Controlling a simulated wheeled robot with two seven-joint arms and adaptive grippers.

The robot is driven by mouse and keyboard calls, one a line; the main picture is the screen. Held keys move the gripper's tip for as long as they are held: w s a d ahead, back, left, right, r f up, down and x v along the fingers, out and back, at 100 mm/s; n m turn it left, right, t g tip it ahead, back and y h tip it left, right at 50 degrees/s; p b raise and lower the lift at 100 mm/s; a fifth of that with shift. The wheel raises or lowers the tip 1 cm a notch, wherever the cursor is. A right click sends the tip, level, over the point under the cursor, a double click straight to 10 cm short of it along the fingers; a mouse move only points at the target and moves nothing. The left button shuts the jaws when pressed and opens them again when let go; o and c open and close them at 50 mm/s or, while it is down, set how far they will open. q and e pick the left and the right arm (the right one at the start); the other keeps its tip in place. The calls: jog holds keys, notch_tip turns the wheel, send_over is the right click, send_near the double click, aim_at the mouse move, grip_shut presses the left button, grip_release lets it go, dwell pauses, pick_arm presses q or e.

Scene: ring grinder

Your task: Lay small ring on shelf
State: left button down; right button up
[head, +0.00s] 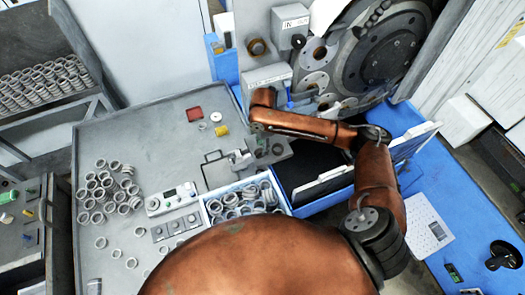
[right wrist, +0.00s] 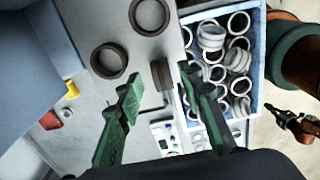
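Many grey rings lie about: several in the blue-edged bin (head: 208,212), which also shows in the right wrist view (right wrist: 257,60), and a loose pile (head: 105,190) on the left of the table. In the right wrist view, one small brownish ring (right wrist: 161,75) is seen edge-on between the fingertips of my right gripper (right wrist: 159,76). The green-tipped fingers are apart, with gaps to either side of it. Two darker rings or round seats (right wrist: 108,60) lie beside it. In the head view my right wrist hides much of this spot. A rack of rings (head: 45,82) stands at far left. My left gripper is out of view.
The grinder (head: 385,50) stands behind my right arm. A black tray (head: 300,165) lies under my right arm.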

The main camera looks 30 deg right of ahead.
notch_tip(320, 180, up, 8)
jog(key=b, duration=0.1)
jog(key=shift+f, duration=0.15)
dwell(0.5)
